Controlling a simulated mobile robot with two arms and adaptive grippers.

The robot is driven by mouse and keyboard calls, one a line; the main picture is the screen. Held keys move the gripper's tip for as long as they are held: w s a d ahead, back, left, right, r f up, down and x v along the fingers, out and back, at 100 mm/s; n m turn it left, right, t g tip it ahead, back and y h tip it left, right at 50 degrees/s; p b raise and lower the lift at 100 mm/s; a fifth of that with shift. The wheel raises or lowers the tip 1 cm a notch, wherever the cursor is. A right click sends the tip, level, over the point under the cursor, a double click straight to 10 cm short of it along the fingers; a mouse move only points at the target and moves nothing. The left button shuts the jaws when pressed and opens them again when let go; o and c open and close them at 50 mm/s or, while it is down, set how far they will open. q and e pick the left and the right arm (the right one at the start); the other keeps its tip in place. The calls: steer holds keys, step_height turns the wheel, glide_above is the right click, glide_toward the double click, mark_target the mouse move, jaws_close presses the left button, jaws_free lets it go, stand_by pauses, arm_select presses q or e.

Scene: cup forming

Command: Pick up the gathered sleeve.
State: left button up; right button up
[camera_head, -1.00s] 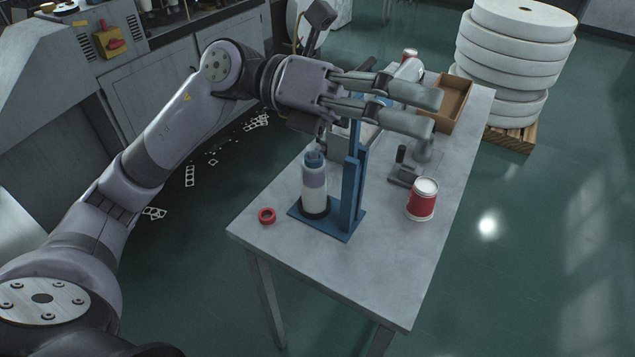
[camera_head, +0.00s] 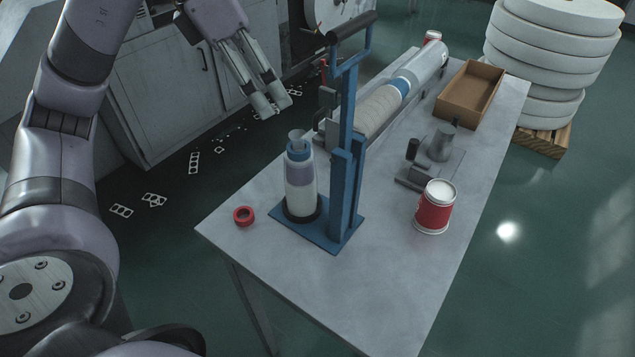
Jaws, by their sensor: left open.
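What looks like the gathered sleeve (camera_head: 378,112) is a long pale roll, perhaps nested cups, with a blue band and a smoother, whiter far end. It lies lengthwise in a grey trough (camera_head: 333,136) on the table, behind the blue stand (camera_head: 346,190), whose upright hides a small part of its near end. My left gripper (camera_head: 271,103) is open and empty, its two fingers pointing down. In the picture it is left of the sleeve and apart from it, beside the table. My right gripper is not in view.
A red ring (camera_head: 243,216), a red-and-white tub (camera_head: 434,212), a small grey device (camera_head: 440,146) and an open brown box (camera_head: 470,92) are on the table (camera_head: 350,285). Its front is clear.

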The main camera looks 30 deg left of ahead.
mark_target(297, 141)
arm_select(q)
steer(key=x, duration=0.8)
steer(key=shift+s+a+f, duration=0.15)
steer(key=shift+f, duration=0.25)
steer(key=x, duration=0.3)
steer(key=shift+w+f, duration=0.15)
steer(key=shift+w, duration=0.1)
steer(key=shift+f, duration=0.2)
steer(key=shift+w+f, duration=0.1)
steer(key=shift+f, duration=0.1)
steer(key=x, duration=0.2)
steer(key=p+x, duration=0.1)
steer(key=shift+w+a+f, duration=0.15)
steer(key=shift+w+f, duration=0.1)
steer(key=shift+f, duration=0.15)
steer(key=shift+w+f, duration=0.2)
steer(key=shift+f, duration=0.3)
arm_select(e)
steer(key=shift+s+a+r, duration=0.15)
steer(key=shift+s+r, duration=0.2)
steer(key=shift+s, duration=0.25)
arm_select(q)
steer(key=shift+c, duration=0.6)
